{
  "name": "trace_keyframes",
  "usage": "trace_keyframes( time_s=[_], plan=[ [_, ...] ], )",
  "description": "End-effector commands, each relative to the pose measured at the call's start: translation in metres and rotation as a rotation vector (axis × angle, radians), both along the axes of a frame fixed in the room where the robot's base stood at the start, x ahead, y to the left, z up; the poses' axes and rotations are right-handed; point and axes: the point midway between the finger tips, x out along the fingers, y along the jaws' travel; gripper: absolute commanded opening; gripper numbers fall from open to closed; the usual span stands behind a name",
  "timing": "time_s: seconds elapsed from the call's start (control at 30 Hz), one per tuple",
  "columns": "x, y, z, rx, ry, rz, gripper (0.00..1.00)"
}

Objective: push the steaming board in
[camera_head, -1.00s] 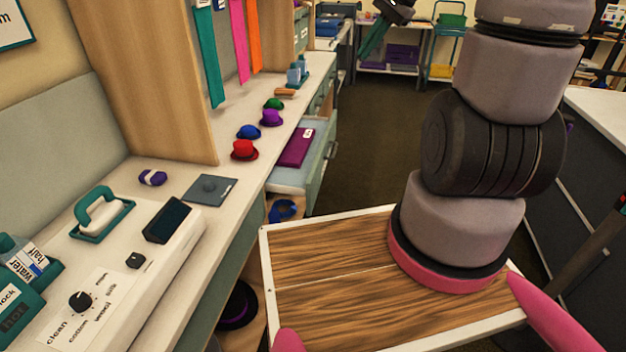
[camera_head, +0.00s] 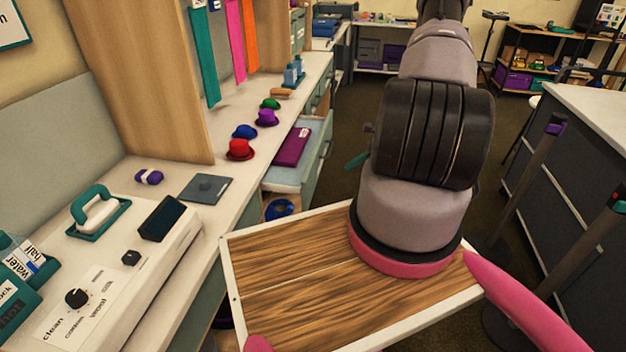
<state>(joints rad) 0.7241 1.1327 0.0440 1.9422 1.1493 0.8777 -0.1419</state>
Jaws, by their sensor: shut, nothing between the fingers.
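A pale blue-grey pull-out (camera_head: 283,178) stands out from the counter front at the middle left. It looks like the steaming board or an open drawer; I cannot tell which. A flat purple piece (camera_head: 292,147) lies on it. Its outer front panel with a handle faces the aisle. My gripper (camera_head: 353,163) is mostly hidden behind my own arm; only a teal fingertip shows, right of the pull-out and apart from it in the picture. It is shut and seems empty.
The counter holds red (camera_head: 240,149), blue and purple hats, a dark square plate (camera_head: 207,188) and a white control panel (camera_head: 95,290). A blue ring-like thing (camera_head: 279,208) sits below the pull-out. A dark cabinet (camera_head: 580,190) stands right. Floor beyond is open.

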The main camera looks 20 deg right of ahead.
Motion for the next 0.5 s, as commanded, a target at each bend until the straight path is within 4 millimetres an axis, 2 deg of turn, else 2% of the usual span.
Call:
trace_keyframes(
  time_s=[0.23,0.5],
  plan=[
    [0.005,0.010,-0.020,0.011,0.008,-0.016,0.00],
    [0.026,0.044,-0.060,0.011,0.010,-0.013,0.00]
  ],
)
